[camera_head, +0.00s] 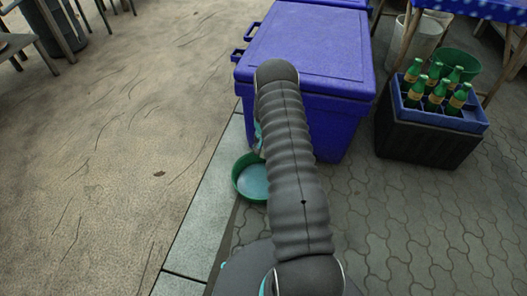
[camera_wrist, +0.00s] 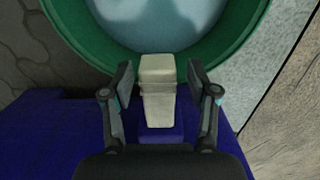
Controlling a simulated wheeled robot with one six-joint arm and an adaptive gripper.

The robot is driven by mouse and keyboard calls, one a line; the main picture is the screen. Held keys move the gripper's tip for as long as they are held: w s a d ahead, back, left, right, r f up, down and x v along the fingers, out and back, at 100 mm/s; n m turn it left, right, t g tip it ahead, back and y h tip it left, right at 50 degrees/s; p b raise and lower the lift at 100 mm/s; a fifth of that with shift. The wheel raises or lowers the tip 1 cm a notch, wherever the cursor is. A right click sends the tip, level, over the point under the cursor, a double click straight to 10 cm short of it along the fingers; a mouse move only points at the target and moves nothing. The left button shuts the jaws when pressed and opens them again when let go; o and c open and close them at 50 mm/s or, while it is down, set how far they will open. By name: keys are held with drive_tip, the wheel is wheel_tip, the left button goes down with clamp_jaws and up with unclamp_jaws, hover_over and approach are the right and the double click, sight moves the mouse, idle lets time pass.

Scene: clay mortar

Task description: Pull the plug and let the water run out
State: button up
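A cream-white plug (camera_wrist: 158,92) sticks out from the blue cooler (camera_wrist: 50,135) in the wrist view. My gripper (camera_wrist: 160,82) is open, with one finger on each side of the plug and a small gap at both sides. A green tub (camera_wrist: 225,55) lies beyond the plug and looks to hold pale water (camera_wrist: 160,20). In the head view the closed blue cooler (camera_head: 320,50) stands upright, with the green tub (camera_head: 236,180) at its near left foot. My arm hides the plug, my gripper and part of the tub there.
A black and blue crate (camera_head: 420,140) with several green bottles stands right of the cooler. A white bucket (camera_head: 425,40) and a green bucket (camera_head: 468,62) are behind it. Chair and table legs show at the upper left. The paving at the left is clear.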

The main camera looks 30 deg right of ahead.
drive_tip(key=shift+d, duration=0.15)
drive_tip(key=shift+r, duration=0.3)
wheel_tip(320, 180, up, 11)
drive_tip(key=shift+r, duration=0.2)
idle(0.6)
drive_tip(key=s+a+f+n+g, duration=0.1)
drive_tip(key=s+a, duration=0.1)
drive_tip(key=s, duration=0.3)
drive_tip(key=s+a+r+n+t, duration=0.2)
drive_tip(key=s+a+r, duration=0.5)
drive_tip(key=r, duration=0.7)
drive_tip(key=s+a+r+n+t+p, duration=0.1)
drive_tip(key=s+a+r+n+t, duration=0.1)
drive_tip(key=s+a+r, duration=0.6)
drive_tip(key=s+a+r+n+t, duration=0.2)
drive_tip(key=s+a+r, duration=0.5)
drive_tip(key=s+r, duration=0.7)
drive_tip(key=shift+a+r+n+t+p, duration=0.35)
drive_tip(key=shift+r+n, duration=0.45)
drive_tip(key=shift+r, duration=2.25)
drive_tip(key=shift+s+d, duration=0.1)
